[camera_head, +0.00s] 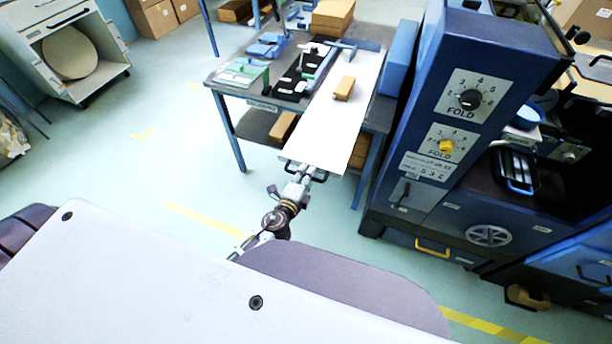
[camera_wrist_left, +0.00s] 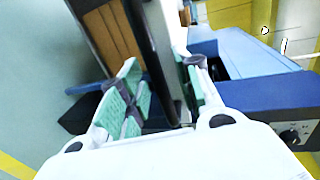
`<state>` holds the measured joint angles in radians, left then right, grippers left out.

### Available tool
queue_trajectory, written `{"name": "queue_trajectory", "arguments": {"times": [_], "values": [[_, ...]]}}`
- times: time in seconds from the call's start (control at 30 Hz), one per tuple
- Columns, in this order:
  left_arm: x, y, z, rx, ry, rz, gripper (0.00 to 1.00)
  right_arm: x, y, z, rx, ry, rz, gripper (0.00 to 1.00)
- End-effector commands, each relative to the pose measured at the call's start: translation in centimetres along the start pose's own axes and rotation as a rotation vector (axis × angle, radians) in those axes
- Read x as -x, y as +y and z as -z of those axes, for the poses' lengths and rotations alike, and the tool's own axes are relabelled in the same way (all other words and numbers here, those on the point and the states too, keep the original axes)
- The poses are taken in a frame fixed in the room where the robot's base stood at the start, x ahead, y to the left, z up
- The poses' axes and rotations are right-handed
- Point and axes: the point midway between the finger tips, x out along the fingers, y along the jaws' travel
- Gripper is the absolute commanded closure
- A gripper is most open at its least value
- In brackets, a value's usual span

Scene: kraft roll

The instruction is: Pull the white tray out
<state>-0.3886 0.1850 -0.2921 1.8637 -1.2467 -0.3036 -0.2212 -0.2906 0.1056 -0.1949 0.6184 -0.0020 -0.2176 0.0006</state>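The long white tray (camera_head: 335,120) lies on the workbench, and its near end sticks out past the bench's front edge. A dark handle (camera_head: 290,165) is on this near end. A tan block (camera_head: 344,88) rests on the tray. My left gripper (camera_head: 304,175) is at the handle. In the left wrist view, the green-padded fingers of my left gripper (camera_wrist_left: 166,95) stand on both sides of a dark bar (camera_wrist_left: 152,45), which looks like the handle. They appear shut on it, though the contact is partly hidden. My right gripper is not in view.
The blue workbench (camera_head: 225,79) holds a black mat with tools, blue items and a cardboard box (camera_head: 332,17) at the back. A tall blue machine (camera_head: 455,110) with dials stands close on the right. The floor in front and left is clear. A white cabinet (camera_head: 62,45) stands far left.

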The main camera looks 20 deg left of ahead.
Motion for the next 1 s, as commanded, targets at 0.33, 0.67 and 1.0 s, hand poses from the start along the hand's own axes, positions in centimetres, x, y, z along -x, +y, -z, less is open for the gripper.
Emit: {"name": "queue_trajectory", "arguments": {"times": [0.33,0.67,1.0], "values": [[2.4,0.0,0.0,0.001,0.000,-0.001,0.67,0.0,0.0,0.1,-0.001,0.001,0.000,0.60],[5.0,0.0,0.0,0.000,0.000,-0.001,0.67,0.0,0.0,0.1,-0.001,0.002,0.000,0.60],[6.9,0.0,0.0,0.000,0.001,0.000,0.67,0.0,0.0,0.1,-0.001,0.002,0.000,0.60]]}}
